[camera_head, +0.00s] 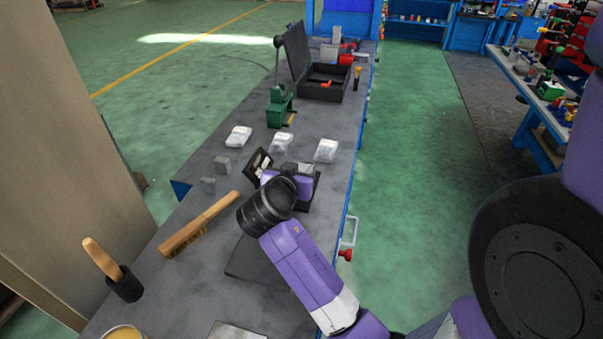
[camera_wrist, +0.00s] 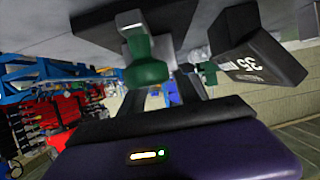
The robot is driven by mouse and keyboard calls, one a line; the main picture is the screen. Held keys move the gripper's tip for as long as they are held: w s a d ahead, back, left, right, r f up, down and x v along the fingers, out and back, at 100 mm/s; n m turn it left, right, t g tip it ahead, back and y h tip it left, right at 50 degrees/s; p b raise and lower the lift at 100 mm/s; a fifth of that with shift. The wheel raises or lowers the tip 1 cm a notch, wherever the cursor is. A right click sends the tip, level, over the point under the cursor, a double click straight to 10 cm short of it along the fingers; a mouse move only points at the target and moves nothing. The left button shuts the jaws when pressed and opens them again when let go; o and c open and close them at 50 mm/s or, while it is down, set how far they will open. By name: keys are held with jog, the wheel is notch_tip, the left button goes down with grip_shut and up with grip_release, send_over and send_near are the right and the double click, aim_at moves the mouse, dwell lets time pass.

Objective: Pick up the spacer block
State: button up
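No single thing is clearly the spacer block. A tilted black piece (camera_head: 258,163) with a pale face is beside my gripper. In the wrist view a black block marked "35" (camera_wrist: 255,62) is close, at upper right. My gripper (camera_wrist: 163,92) looks open, with dark fingers apart and background showing between them. In the head view my wrist hides much of it. It is over the bench, right of the grey blocks.
A handled tool stands in a dark cup (camera_head: 125,287). Green floor is free on the right.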

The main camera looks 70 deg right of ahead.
grip_shut()
jog(key=shift+r, duration=0.1)
notch_tip(320, 180, up, 20)
jog(key=p, duration=0.1)
jog(key=shift+a, duration=0.15)
dwell(0.3)
